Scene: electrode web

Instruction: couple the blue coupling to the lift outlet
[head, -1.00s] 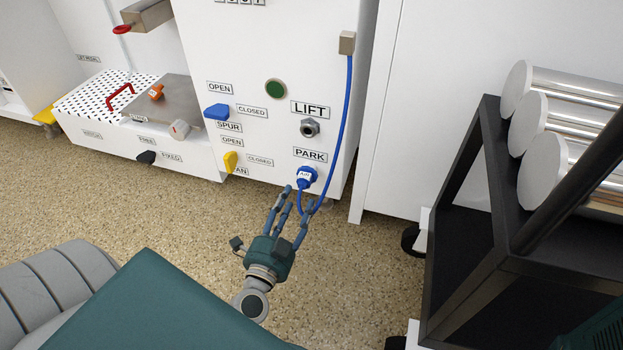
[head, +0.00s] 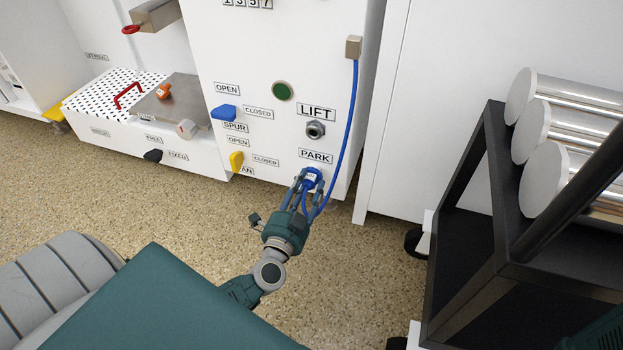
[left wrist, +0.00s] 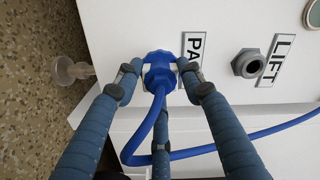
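The blue coupling (head: 312,176) sits at the park place under the PARK label (head: 316,157). It also shows in the left wrist view (left wrist: 159,72), with its blue hose looping down from it. My left gripper (head: 309,180) has its fingers around the coupling; in the left wrist view its fingertips (left wrist: 160,70) press in close on both sides of it. The lift outlet (head: 316,130) is a bare metal fitting below the LIFT label (head: 316,111), above the coupling. It also shows in the left wrist view (left wrist: 246,63).
The blue hose (head: 352,110) runs up the cabinet's right edge to a box (head: 354,46). Blue (head: 224,112) and yellow (head: 236,160) valve handles stick out left of the outlet. A black cart (head: 497,200) with metal rolls stands at the right.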

